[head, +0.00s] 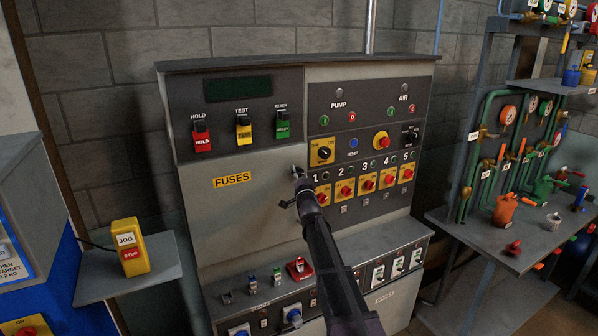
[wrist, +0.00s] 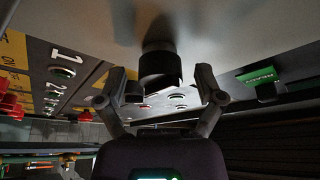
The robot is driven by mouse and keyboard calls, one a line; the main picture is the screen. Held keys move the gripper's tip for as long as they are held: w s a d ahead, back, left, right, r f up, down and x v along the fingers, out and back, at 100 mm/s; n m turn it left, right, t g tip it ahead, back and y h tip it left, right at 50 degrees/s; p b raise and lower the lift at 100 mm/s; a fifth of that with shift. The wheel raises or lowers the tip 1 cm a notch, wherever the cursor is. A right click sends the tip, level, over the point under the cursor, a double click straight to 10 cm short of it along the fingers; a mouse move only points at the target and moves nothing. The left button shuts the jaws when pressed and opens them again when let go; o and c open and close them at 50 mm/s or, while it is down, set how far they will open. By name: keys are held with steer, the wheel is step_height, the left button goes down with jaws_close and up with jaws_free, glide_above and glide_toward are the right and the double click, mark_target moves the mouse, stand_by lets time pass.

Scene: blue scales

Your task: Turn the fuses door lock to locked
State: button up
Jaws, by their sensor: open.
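The fuses door is the grey cabinet panel (head: 215,215) with a yellow FUSES label (head: 232,179), and it looks closed. Its lock (head: 296,169) is a small metal part at the door's upper right, mostly hidden behind my gripper (head: 300,190) in the head view. In the wrist view a dark round lock knob (wrist: 160,68) sticks out from the panel. My open gripper (wrist: 161,88) has one finger on each side of this knob, with a visible gap on both sides. I cannot read the lock's setting.
Numbered red knobs on yellow plates (head: 367,184) sit close right of my gripper. HOLD, TEST and READY switches (head: 243,128) are above the door. A ledge with small switches and sockets (head: 252,284) juts out below. A pipe rack (head: 510,150) stands at the right.

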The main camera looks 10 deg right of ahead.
steer(key=shift+w+r, duration=0.1)
steer(key=shift+w, duration=0.25)
steer(key=c, duration=1.2)
steer(key=shift+o, duration=0.2)
